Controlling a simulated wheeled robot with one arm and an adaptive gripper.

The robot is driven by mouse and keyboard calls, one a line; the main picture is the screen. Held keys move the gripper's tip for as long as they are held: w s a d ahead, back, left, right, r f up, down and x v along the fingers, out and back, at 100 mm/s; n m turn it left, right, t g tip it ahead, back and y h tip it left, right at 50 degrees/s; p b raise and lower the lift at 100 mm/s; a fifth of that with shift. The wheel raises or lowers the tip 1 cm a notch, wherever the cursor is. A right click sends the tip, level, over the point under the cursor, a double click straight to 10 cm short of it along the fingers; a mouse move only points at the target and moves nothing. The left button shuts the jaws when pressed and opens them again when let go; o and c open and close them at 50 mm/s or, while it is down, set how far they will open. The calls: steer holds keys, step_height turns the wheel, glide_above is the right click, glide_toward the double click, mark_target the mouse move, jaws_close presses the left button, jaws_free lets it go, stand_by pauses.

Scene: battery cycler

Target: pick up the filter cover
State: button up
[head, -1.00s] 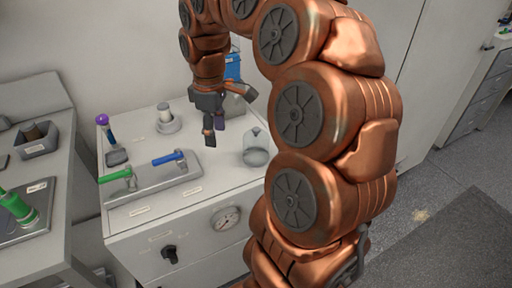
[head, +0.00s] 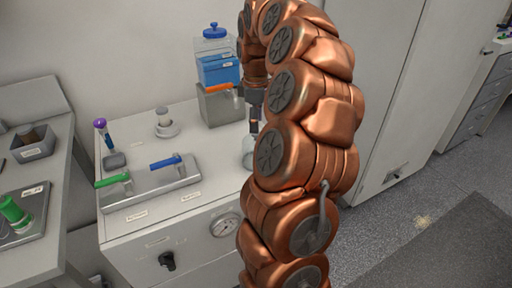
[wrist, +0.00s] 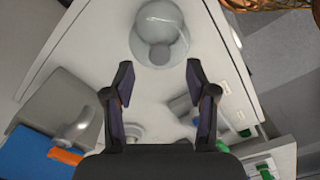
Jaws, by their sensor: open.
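The filter cover appears to be the clear, greyish dome with a round knob (wrist: 160,32), standing on the white cabinet top (head: 190,212). In the head view only its left part (head: 247,155) shows beside my arm. My gripper (wrist: 158,78) is open and empty above the cabinet top. In the wrist view the dome lies ahead of the fingertips, centred between them, with no finger around it. In the head view my gripper is mostly hidden behind my arm, above the dome.
A grey box with a blue container and orange handle (head: 219,87) stands at the back, near my arm. A grey tray (head: 150,186) with green (head: 113,181) and blue (head: 166,162) handles lies front left. A small round fitting (head: 165,123) stands behind it.

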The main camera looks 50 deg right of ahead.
steer(key=shift+w+f+p, duration=0.15)
steer(key=shift+f+p, duration=0.4)
steer(key=shift+f, duration=1.95)
steer(key=shift+c, duration=0.2)
jaws_close()
steer(key=shift+a, duration=0.1)
